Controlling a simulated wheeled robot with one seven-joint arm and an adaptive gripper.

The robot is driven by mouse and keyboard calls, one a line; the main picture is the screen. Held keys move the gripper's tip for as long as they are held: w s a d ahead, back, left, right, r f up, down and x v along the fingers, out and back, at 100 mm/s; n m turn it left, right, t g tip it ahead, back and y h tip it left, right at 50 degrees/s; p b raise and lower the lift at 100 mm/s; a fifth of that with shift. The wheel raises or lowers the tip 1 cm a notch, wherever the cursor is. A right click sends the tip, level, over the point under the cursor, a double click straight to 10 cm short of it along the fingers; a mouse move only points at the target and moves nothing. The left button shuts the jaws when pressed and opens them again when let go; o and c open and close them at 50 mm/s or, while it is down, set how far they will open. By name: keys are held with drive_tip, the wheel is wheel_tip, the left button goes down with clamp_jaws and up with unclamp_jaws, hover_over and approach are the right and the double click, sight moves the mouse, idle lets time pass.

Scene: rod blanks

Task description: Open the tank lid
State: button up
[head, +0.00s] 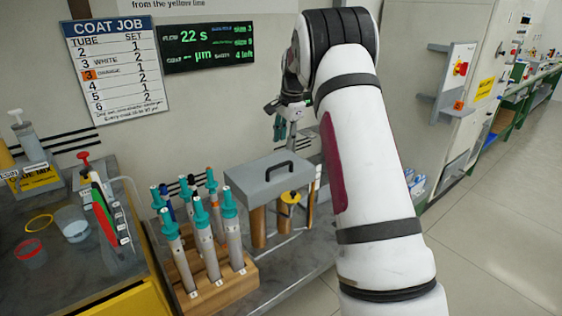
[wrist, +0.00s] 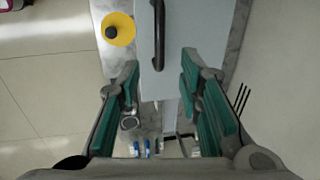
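The tank lid (head: 267,180) is a flat grey cover with a black bar handle (head: 279,171) on top. It lies level in the middle of the head view and looks shut. In the wrist view the lid (wrist: 200,30) is at the top centre, with its handle (wrist: 158,38) running lengthwise. My gripper (head: 281,127) is above and behind the lid in the head view, pointing down. In the wrist view my gripper (wrist: 160,75) has its green-padded fingers wide apart with nothing between them. The handle is just beyond the fingertips and not held.
A wooden rack (head: 222,291) with several teal-capped tubes stands front left of the lid. A yellow round cap with a black knob (head: 290,198) sits close by the lid. A dark bench (head: 60,270) with cups is at left. The floor at right is clear.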

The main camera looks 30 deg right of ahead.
sight(281, 164)
drive_tip(key=f, duration=0.3)
drive_tip(key=w+f, duration=0.1)
drive_tip(key=f, duration=0.5)
drive_tip(key=shift+w+a+b, duration=0.1)
drive_tip(key=shift+w+b, duration=0.25)
drive_tip(key=shift+b, duration=0.05)
clamp_jaws()
